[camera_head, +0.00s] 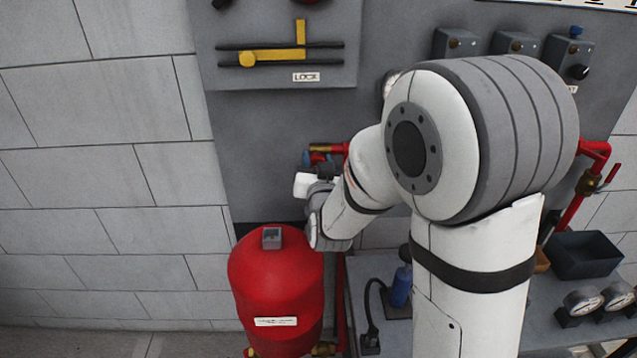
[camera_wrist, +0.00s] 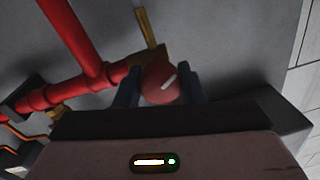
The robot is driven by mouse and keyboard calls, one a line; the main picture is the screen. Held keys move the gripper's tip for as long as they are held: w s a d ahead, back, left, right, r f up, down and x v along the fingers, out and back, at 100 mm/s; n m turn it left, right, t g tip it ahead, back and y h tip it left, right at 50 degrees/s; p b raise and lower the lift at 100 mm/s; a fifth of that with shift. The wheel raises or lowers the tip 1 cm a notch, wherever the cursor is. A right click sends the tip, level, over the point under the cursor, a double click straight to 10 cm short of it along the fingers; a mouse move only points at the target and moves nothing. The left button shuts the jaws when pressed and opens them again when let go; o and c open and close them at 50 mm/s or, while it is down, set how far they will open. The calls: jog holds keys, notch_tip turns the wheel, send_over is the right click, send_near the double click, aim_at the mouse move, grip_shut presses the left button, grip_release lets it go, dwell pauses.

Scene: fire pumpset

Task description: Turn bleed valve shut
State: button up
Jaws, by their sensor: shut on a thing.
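The bleed valve's round red knob (camera_wrist: 158,88), with a short white mark tilted up to the right, sits at the end of a brass fitting on a red pipe. In the wrist view my gripper (camera_wrist: 160,78) has a dark blue finger on each side of the knob and is shut on it. In the head view my gripper (camera_head: 314,161) is at the brass fitting (camera_head: 324,148) on the grey panel, left of my arm. The knob is small and partly hidden there.
A red tank (camera_head: 277,285) stands just below my gripper. A yellow lever (camera_head: 275,57) marked LOCK is on the panel above. Grey switch boxes (camera_head: 514,43) are upper right. A dark tray (camera_head: 584,255) and gauges (camera_head: 583,302) lie on the bench at right.

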jog(key=m+b, duration=0.2)
jog(key=b, duration=0.2)
jog(key=m+b, duration=0.2)
jog(key=b, duration=0.2)
jog(key=m+b, duration=0.2)
jog(key=b, duration=0.2)
jog(key=shift+f+m, duration=0.4)
jog(key=m+b, duration=0.3)
jog(key=b, duration=0.1)
jog(key=m+b, duration=0.3)
jog(key=b, duration=0.1)
jog(key=shift+r+t+h, duration=0.1)
jog(key=shift+t+h, duration=0.2)
jog(key=shift+h, duration=0.1)
jog(key=m+h+b, duration=0.1)
jog(key=m+b, duration=0.5)
jog(key=shift+r+m, duration=0.15)
jog(key=shift+m, duration=0.25)
jog(key=m+b, duration=0.3)
jog(key=m, duration=0.3)
jog(key=shift+r+h, duration=0.1)
jog(key=shift+h, duration=0.2)
jog(key=shift+m, duration=0.4)
jog(key=o, duration=1)
jog(key=shift+s, duration=0.15)
